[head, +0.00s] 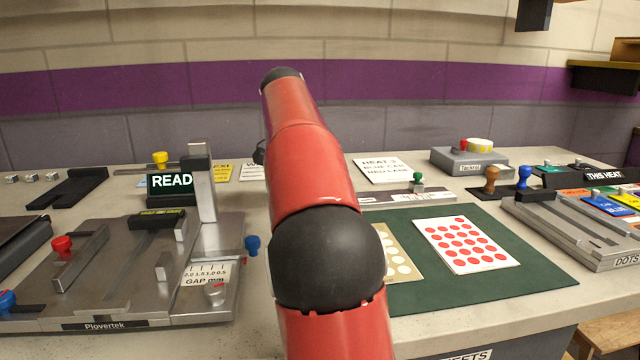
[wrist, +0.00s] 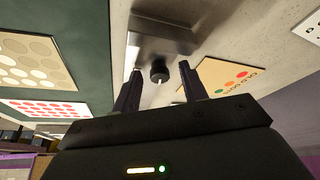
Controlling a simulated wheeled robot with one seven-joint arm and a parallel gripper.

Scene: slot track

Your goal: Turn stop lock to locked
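In the wrist view, a small round black knob (wrist: 159,71) with a pale line across its face sits on a grey metal plate (wrist: 160,20); it appears to be the stop lock. I cannot read any lock labels beside it. My gripper (wrist: 161,67) is open, with one dark finger on each side of the knob and a visible gap to both. I cannot tell how near the fingertips are to it in depth. In the head view my red arm hides the gripper and this knob.
A green mat (head: 480,285) with dotted cards lies to the right of my arm. The Plovertek fixture (head: 95,300), with a blue knob (head: 252,244) and a metal post (head: 203,190), stands to the left. A dotted tan card (wrist: 222,77) lies beside the metal plate.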

